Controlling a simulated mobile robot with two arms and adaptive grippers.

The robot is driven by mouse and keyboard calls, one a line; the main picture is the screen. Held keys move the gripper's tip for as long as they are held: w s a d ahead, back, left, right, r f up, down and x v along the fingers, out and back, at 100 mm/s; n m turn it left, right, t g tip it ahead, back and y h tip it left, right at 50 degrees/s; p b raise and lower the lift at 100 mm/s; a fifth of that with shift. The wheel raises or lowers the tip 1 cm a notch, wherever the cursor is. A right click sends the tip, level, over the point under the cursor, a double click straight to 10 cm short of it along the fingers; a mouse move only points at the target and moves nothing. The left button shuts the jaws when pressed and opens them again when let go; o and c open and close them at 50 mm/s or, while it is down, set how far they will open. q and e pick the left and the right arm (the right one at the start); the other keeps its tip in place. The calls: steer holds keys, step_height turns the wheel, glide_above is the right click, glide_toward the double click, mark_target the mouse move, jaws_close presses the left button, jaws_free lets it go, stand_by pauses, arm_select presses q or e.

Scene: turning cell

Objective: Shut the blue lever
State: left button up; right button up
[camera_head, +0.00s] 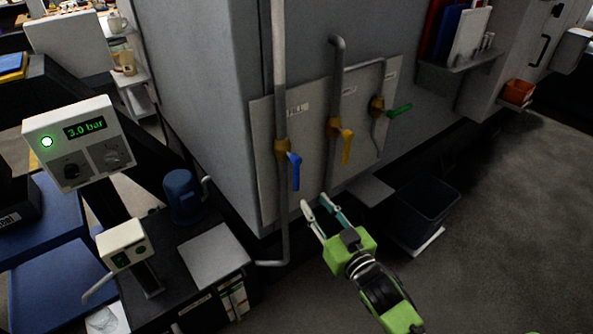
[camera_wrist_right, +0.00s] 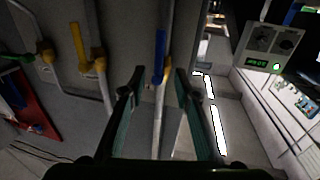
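The blue lever (camera_head: 295,171) hangs down and slightly to the right from a brass valve (camera_head: 282,149) on a grey vertical pipe at the left of the wall panel. In the right wrist view, the blue lever (camera_wrist_right: 159,57) lies along its pipe, ahead of and between my finger lines. My right gripper (camera_head: 315,202) is open and empty, below and slightly right of the lever in the head view, apart from it. Its open fingers also show in the right wrist view (camera_wrist_right: 156,84). My left gripper is not in view.
A yellow lever (camera_head: 347,147) and a green lever (camera_head: 399,111) sit on pipes to the right on the same panel (camera_head: 312,165). A dark bin (camera_head: 426,208) stands below. A 3.0 bar display box (camera_head: 85,145) and a blue canister (camera_head: 182,195) are at left.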

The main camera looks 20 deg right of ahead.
mark_target(298, 180)
steer(key=w, duration=0.4)
steer(key=w+a, duration=0.1)
steer(key=w, duration=0.3)
steer(key=w+p, duration=0.1)
steer(key=w, duration=0.3)
steer(key=shift+a+f, duration=0.1)
steer(key=shift+a, duration=0.3)
jaws_close()
